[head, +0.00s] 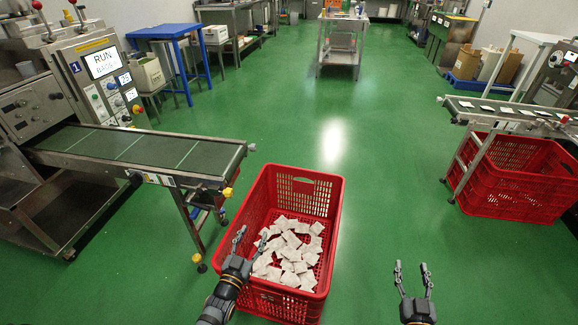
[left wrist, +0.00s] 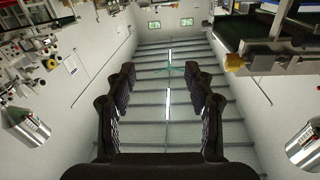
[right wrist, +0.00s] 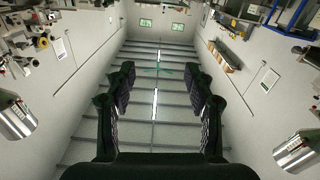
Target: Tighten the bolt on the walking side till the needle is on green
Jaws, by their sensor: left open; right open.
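The conveyor (head: 140,150) of the machine at the left ends near the middle of the head view. A yellow fitting (head: 227,193) sits at its near end corner; a yellow part (left wrist: 234,62) also shows in the left wrist view. I cannot make out which part is the bolt, and no gauge needle or green zone can be read. My left gripper (head: 250,239) is open and empty over the red crate's left side, right of and nearer than the conveyor end. My right gripper (head: 411,275) is open and empty over bare floor, right of the crate.
A red crate (head: 333,215) with many white teabag packs stands by the conveyor end. At the right, another conveyor (head: 500,112) stands over red crates (head: 520,190). A steel trolley (head: 340,55) and blue table (head: 170,32) are further back. The green floor between is clear.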

